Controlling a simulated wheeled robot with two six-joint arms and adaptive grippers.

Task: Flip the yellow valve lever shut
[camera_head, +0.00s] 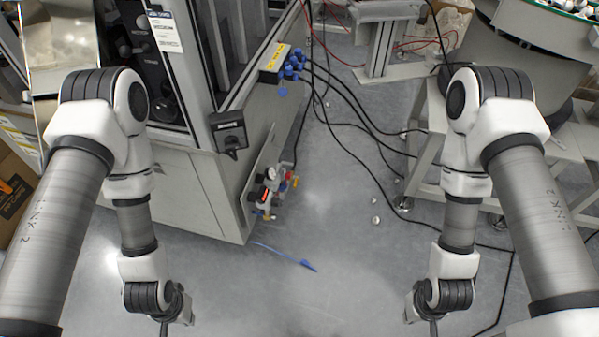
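A small valve assembly (268,190) with red, blue and brass-coloured parts is mounted low on the side of the grey machine cabinet. A small yellow part (295,182) shows at its right side; it may be the lever, but it is too small to tell its position. My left gripper (180,312) is at the bottom edge, below and left of the valve, apart from it. My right gripper (413,312) is at the bottom edge, right of the valve and far from it. The fingers of both are too hidden to read. Nothing touches the valve.
The grey cabinet (190,190) stands at left, with a black box (228,131) on its corner. A blue connector block (284,62) sends black cables across the floor. A blue tube (285,254) lies on the floor. A white frame stand (490,150) is at right. The middle floor is mostly clear.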

